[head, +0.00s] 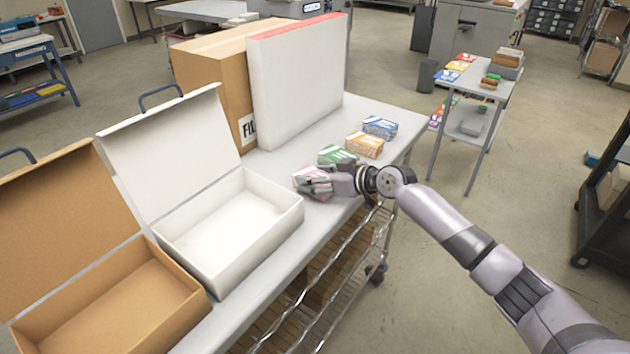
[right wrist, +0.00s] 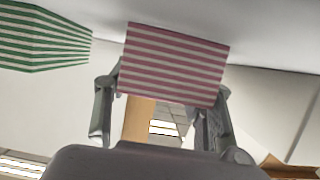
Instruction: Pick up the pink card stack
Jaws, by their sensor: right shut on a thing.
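The pink card stack (head: 312,182) is on the grey table top beside the open white box. In the right wrist view the pink-and-white striped stack (right wrist: 174,62) sits between the two fingers. My right gripper (head: 314,184) is shut on it, with a finger across its near face. In the right wrist view the gripper (right wrist: 163,105) has a finger on each side of the stack. I cannot tell whether the stack is clear of the table. My left gripper is not in view.
A green card stack (head: 338,155) is close behind the pink one, then orange (head: 365,144) and blue (head: 380,127) stacks. An open white box (head: 230,225) and a brown box (head: 110,310) stand left. A tall white-and-red box (head: 300,85) stands behind.

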